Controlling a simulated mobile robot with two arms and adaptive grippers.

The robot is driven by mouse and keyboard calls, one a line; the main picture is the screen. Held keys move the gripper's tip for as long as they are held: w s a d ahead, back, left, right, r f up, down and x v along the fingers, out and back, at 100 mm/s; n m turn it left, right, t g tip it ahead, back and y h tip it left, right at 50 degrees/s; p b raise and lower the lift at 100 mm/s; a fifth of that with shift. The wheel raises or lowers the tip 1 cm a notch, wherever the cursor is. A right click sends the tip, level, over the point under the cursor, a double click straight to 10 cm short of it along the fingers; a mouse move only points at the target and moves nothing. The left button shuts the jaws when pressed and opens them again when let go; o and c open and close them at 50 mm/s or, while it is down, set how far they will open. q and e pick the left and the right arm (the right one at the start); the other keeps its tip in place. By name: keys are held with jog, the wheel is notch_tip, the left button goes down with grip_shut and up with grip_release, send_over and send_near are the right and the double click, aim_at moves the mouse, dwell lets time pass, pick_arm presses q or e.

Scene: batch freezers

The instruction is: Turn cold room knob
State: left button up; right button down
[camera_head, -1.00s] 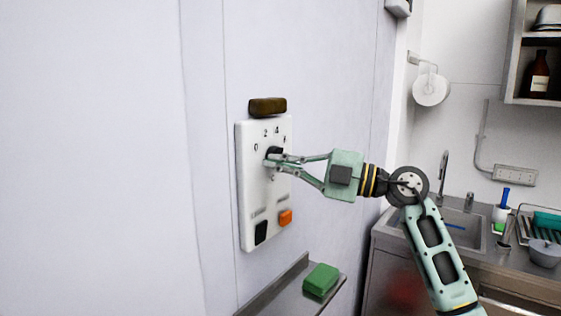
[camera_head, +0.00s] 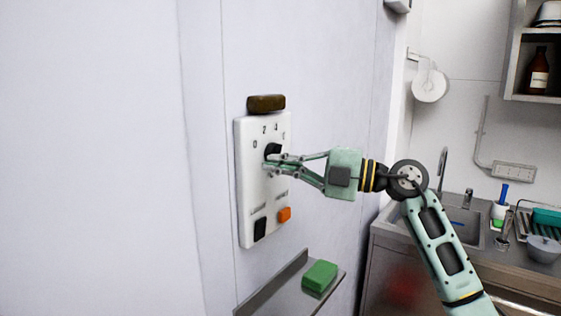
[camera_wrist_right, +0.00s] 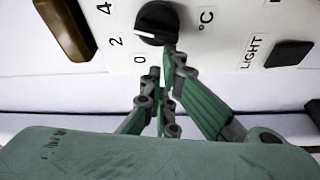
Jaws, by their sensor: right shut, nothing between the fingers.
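The cold room knob (camera_head: 272,150) is a black dial on a white control panel (camera_head: 250,205) fixed to the pale wall. In the right wrist view the knob (camera_wrist_right: 157,22) shows a white pointer line, with marks 0, 2 and 4 along one side and °C on the other. My right gripper (camera_head: 270,163) comes in from the right, with its fingertips at the lower edge of the knob. In the right wrist view the fingers (camera_wrist_right: 163,62) are closed together beside the knob with nothing between them; whether they touch it is hard to tell. My left gripper is out of view.
Above the panel is a dark brown block (camera_head: 266,103). Below the dial are a black switch (camera_head: 260,229) and an orange switch (camera_head: 285,214). A green sponge (camera_head: 320,275) lies on a metal shelf (camera_head: 270,291). A sink (camera_head: 460,228) stands at right.

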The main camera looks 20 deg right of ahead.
jog(key=shift+f+n, duration=0.15)
jog(key=shift+n, duration=0.35)
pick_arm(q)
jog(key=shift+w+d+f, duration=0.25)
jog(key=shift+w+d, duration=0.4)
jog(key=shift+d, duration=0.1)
pick_arm(e)
jog(key=f+n+h, duration=0.1)
jog(key=n, duration=0.2)
jog(key=w+d+f+n+h, duration=0.1)
jog(key=n+h, duration=0.1)
jog(key=n, duration=0.1)
jog(key=d+f+n+h, duration=0.1)
jog(key=n, duration=0.3)
jog(key=shift+w+d+f, duration=0.1)
jog(key=shift+w+f, duration=0.05)
jog(key=shift+w, duration=0.2)
pick_arm(q)
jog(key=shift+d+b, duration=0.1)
jog(key=shift+b, duration=0.2)
pick_arm(e)
jog(key=shift+g, duration=0.3)
dwell(0.6)
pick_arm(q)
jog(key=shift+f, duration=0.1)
pick_arm(e)
jog(key=shift+f, duration=0.1)
